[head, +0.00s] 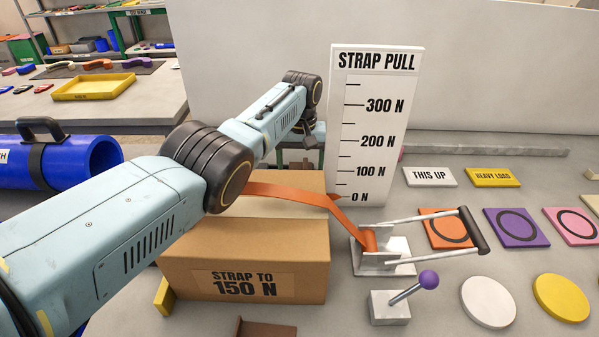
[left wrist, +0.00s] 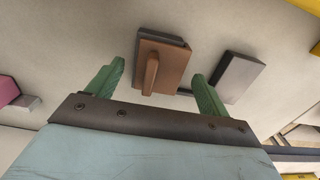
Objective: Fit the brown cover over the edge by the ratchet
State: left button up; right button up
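The cardboard box (head: 245,245), labelled "STRAP TO 150 N", has an orange strap (head: 290,191) across its top, running to the metal ratchet (head: 385,255) at its right. My left gripper (left wrist: 157,70) is open. In the left wrist view a brown piece with a raised grip (left wrist: 166,68) lies beyond and between its green fingers, apart from them. In the head view the gripper is behind the box, mostly hidden by my arm, with a small brown piece (head: 303,168) below it. Another brown angled piece (head: 265,329) lies in front of the box, cut by the frame. My right gripper is not in view.
The strap pull board (head: 374,125) stands behind the box, its pointer near 0 N. A purple-knobbed lever (head: 410,290) stands in front of the ratchet. Coloured plates lie at the right. A blue cylinder (head: 60,160) is at the left. A grey block (left wrist: 235,75) lies beside the brown piece.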

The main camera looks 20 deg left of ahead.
pick_arm(q)
jog(key=c, duration=1)
jog(key=shift+r, duration=0.2)
